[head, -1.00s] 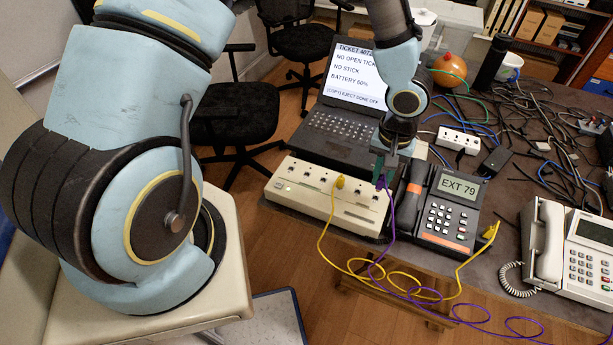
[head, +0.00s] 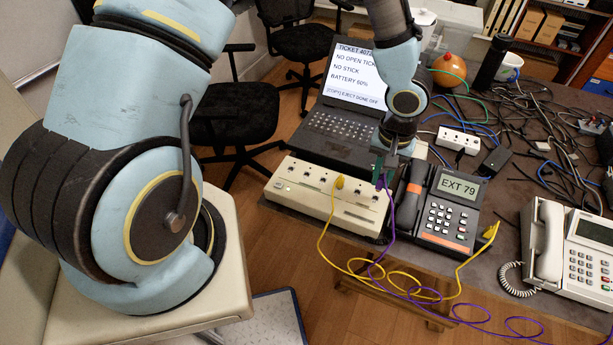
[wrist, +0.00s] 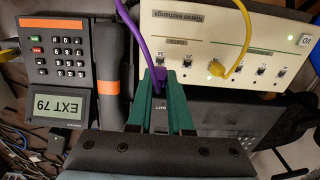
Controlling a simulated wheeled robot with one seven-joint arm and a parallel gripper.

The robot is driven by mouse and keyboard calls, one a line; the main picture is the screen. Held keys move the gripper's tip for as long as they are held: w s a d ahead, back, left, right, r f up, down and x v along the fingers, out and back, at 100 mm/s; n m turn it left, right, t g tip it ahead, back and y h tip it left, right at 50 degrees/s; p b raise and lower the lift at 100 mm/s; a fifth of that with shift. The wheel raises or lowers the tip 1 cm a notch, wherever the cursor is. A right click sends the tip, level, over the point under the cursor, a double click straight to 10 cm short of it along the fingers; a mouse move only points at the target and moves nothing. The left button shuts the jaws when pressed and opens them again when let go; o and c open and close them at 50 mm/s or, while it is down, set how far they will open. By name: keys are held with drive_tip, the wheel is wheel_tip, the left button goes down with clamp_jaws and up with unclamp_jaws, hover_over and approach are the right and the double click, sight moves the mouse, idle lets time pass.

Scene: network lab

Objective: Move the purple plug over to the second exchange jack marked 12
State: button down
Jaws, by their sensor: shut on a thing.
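My gripper (head: 380,176) is shut on the purple plug, its green fingers closed around it in the wrist view (wrist: 160,100). The purple plug (wrist: 159,76) shows between the fingertips, and its purple cable runs away from it past the exchange's edge. The beige exchange (head: 312,192) has a row of jacks along its top. The plug is at the end of this row nearest the desk phone. I cannot tell whether it touches a jack. A yellow plug (head: 340,182) sits in a middle jack. The jack markings are too small to read surely.
A dark desk phone (head: 446,208) reading EXT 79 stands close beside the exchange. A laptop (head: 340,135) stands behind it. Yellow and purple cables loop over the table's front edge. A white phone (head: 570,250) and tangled cords lie to the right.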

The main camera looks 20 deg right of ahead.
drive_tip(key=w+a, duration=0.2)
drive_tip(key=w+a+b, duration=0.1)
drive_tip(key=w+a, duration=0.1)
drive_tip(key=w, duration=0.1)
drive_tip(key=w+a+r, duration=0.1)
drive_tip(key=w+a, duration=0.1)
drive_tip(key=a, duration=0.1)
drive_tip(key=shift+w, duration=0.15)
drive_tip(key=w+a+r+b, duration=0.1)
drive_tip(key=w+a+b, duration=0.1)
drive_tip(key=w+a, duration=0.35)
drive_tip(key=b, duration=0.6)
hover_over(307, 176)
drive_tip(key=f, duration=0.4)
drive_tip(key=shift+s+a+f, duration=0.1)
drive_tip(key=shift+s+f, duration=0.15)
drive_tip(key=c, duration=1.4)
unclamp_jaws()
clamp_jaws()
